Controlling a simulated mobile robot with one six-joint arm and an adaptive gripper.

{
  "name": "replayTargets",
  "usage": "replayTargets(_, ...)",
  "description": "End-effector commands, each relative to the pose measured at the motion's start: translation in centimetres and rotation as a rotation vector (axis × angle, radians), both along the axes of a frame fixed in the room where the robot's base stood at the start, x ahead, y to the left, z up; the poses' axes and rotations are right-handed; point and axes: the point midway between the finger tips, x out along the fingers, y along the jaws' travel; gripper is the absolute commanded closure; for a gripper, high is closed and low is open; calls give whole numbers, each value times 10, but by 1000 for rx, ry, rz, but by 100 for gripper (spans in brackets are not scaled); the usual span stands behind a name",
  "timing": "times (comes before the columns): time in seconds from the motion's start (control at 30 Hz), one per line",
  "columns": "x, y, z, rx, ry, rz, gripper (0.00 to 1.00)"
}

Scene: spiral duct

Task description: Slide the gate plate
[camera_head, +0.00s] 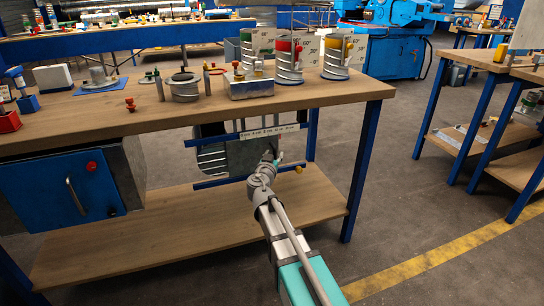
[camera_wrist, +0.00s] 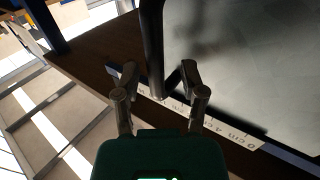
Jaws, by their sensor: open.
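The gate plate (camera_head: 244,158) is a flat grey panel hanging under the workbench, between two blue rails. It fills the right of the wrist view (camera_wrist: 245,60). A white strip with a cm scale (camera_head: 270,131) runs along its upper rail; the strip also shows in the wrist view (camera_wrist: 215,124). My gripper (camera_head: 274,160) is at the plate's right side. In the wrist view my gripper (camera_wrist: 158,76) is open, its two fingers on either side of a dark bar (camera_wrist: 152,40), which looks like the plate's handle. I cannot tell whether either finger touches the bar.
The wooden workbench top (camera_head: 120,122) lies above, with spiral duct pieces and fittings on it. A lower shelf (camera_head: 190,213) is below the plate. A blue cabinet (camera_head: 50,195) hangs at left, and a blue bench leg (camera_head: 362,165) stands at right.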

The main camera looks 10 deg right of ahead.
Motion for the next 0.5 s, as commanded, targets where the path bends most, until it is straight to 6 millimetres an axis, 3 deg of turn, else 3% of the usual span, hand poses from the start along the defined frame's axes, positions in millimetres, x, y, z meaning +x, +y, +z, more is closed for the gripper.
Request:
replayTargets(0.27, -20, 6, 0, 0, 0, 2, 46)
replayTargets(0.5, -54, 19, 0, 0, 0, 3, 46)
